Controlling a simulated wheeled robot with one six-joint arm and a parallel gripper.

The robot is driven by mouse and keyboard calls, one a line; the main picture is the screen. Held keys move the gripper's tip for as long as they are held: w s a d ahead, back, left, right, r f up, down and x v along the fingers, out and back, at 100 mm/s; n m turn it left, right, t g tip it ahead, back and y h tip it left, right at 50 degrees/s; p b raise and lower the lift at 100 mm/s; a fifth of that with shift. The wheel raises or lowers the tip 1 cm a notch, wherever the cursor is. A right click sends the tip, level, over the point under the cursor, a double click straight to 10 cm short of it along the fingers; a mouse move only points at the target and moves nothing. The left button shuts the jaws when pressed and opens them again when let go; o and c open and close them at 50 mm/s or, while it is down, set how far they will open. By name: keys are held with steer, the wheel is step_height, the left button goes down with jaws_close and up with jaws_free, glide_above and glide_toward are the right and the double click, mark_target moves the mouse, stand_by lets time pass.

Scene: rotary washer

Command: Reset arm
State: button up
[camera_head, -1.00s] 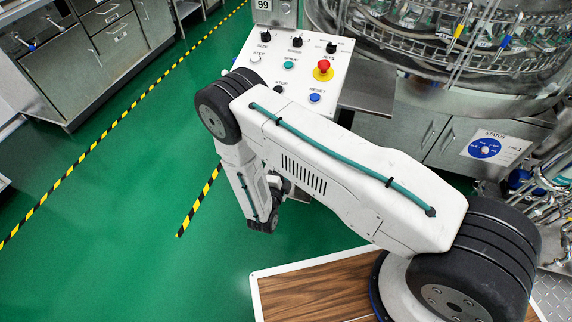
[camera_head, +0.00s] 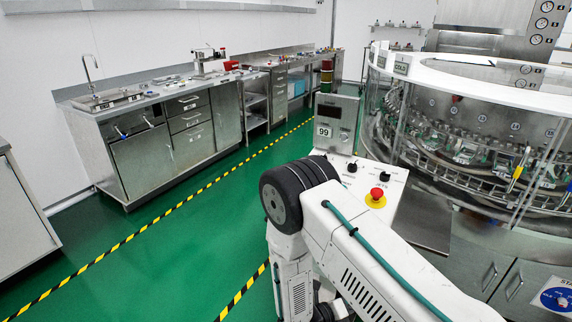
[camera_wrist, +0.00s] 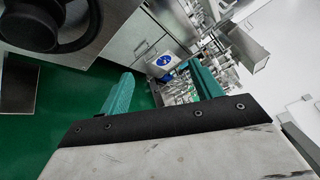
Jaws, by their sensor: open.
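My gripper (camera_wrist: 162,88) shows in the wrist view, with its two teal fingers spread well apart and nothing between them. In the head view my white arm comes up from the lower right and bends down at a black-ringed joint, in front of the control panel (camera_head: 404,190). My gripper is out of the head view, below its lower edge. The panel has a red emergency button (camera_head: 376,195) on a yellow base and a display marked 99.
The round glass-walled washer (camera_head: 470,150) stands at the right. A steel sink counter (camera_head: 165,125) runs along the left wall. Green floor (camera_head: 175,230) with yellow-black tape lies clear between. In the wrist view a steel cabinet (camera_wrist: 125,38) is beyond the fingers.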

steer(key=s+d+r+m+g+y, duration=0.2)
steer(key=s+r+m+y, duration=0.3)
steer(key=s+r+m, duration=0.3)
steer(key=s+d+r+m+g+y, duration=0.2)
steer(key=s+r+m+y, duration=0.3)
steer(key=r+m, duration=1)
steer(key=s+d+r+m+g+y, duration=0.1)
steer(key=s+r+m+y, duration=0.4)
steer(key=s+r+m, duration=0.7)
step_height(320, 180, up, 8)
steer(key=shift+d+f+m+g+y, duration=0.2)
steer(key=shift+d+m+g+y, duration=0.15)
steer(key=shift+g, duration=0.35)
